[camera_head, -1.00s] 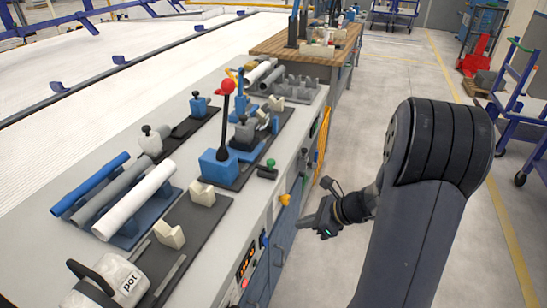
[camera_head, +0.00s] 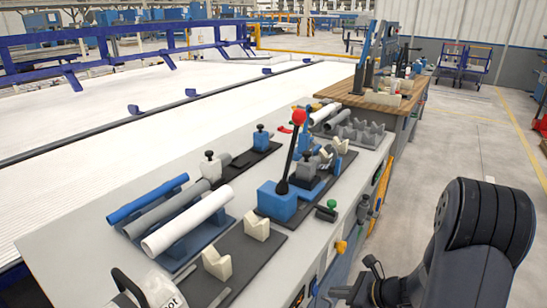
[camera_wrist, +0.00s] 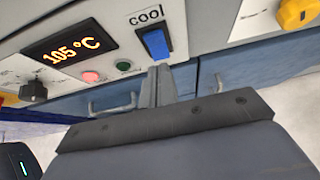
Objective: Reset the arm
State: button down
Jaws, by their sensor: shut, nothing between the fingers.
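My gripper (camera_head: 343,291) is low at the bottom right of the head view, beside the front of the workbench (camera_head: 85,240). In the wrist view the gripper (camera_wrist: 158,72) is shut and empty, in front of the bench's control panel. My arm is folded at the right of the head view. A blue pipe (camera_head: 148,198), a grey pipe (camera_head: 165,210) and a white pipe (camera_head: 188,222) lie side by side on a blue rack (camera_head: 222,219) on the bench, apart from my gripper.
A blue block (camera_head: 277,201) with a red-knobbed lever (camera_head: 298,117) stands mid-bench. The panel has a blue "cool" switch (camera_wrist: 155,43) and a 105 °C display (camera_wrist: 69,48). Floor right of the bench looks clear.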

jog(key=s+d, duration=0.1)
jog(key=s+d+r, duration=0.1)
jog(key=d, duration=0.1)
jog(key=shift+p, duration=0.35)
jog(key=shift+w+a+f, duration=0.1)
